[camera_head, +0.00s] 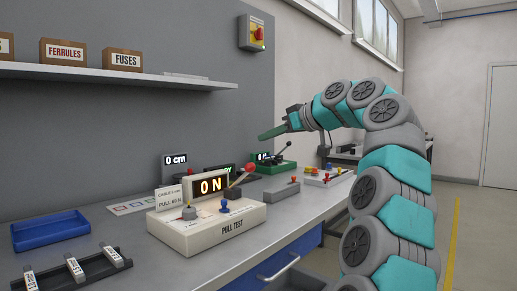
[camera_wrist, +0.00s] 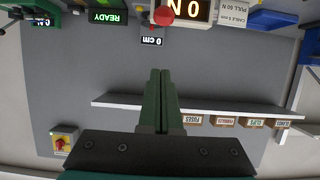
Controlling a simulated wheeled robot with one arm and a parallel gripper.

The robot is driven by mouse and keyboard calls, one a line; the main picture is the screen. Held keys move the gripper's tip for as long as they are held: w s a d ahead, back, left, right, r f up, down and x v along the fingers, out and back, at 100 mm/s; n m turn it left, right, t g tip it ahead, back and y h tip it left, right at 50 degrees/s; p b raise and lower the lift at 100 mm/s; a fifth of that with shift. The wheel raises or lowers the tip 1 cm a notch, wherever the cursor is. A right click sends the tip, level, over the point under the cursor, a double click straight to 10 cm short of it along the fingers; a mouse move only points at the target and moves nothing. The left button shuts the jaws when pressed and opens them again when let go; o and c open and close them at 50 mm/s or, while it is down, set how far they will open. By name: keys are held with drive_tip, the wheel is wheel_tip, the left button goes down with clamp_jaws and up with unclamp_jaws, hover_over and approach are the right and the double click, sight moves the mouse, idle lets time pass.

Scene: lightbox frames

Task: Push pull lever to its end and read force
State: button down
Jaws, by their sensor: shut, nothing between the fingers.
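The pull test box (camera_head: 205,226) is cream and stands on the bench, with "PULL TEST" on its front. Its force display (camera_head: 211,186) reads "0 N". The pull lever (camera_head: 240,179) rises from the box top, with a red knob (camera_head: 250,169) at its upper end. The knob also shows in the wrist view (camera_wrist: 163,15), in front of the display. My gripper (camera_head: 264,136) has green fingers, shut and empty, in the air above and behind the box, apart from the lever. In the wrist view the fingers (camera_wrist: 160,75) lie together.
A card (camera_head: 169,197) reads "PULL 60 N". A "0 cm" display (camera_head: 176,161) stands behind the box. A green device with a black lever (camera_head: 281,160) stands farther along the bench. A blue tray (camera_head: 50,232) and a black rack (camera_head: 75,268) lie at left. A shelf (camera_head: 110,76) runs along the wall.

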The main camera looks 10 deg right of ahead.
hover_over(241, 177)
drive_tip(key=d, duration=0.1)
drive_tip(key=f, duration=0.1)
drive_tip(key=f+p, duration=0.1)
drive_tip(key=f, duration=0.1)
drive_tip(key=shift+s+d+f, duration=0.1)
drive_tip(key=shift+s, duration=0.3)
drive_tip(key=shift+w+f, duration=0.2)
drive_tip(key=shift+f, duration=0.05)
drive_tip(key=shift+s, duration=0.2)
drive_tip(key=shift+s+d+f+b, duration=0.2)
drive_tip(key=shift+s+d+f, duration=0.2)
drive_tip(key=shift+f, duration=0.3)
drive_tip(key=shift+s+d+f+b, duration=0.25)
drive_tip(key=shift+s+f, duration=0.2)
drive_tip(key=shift+f, duration=0.2)
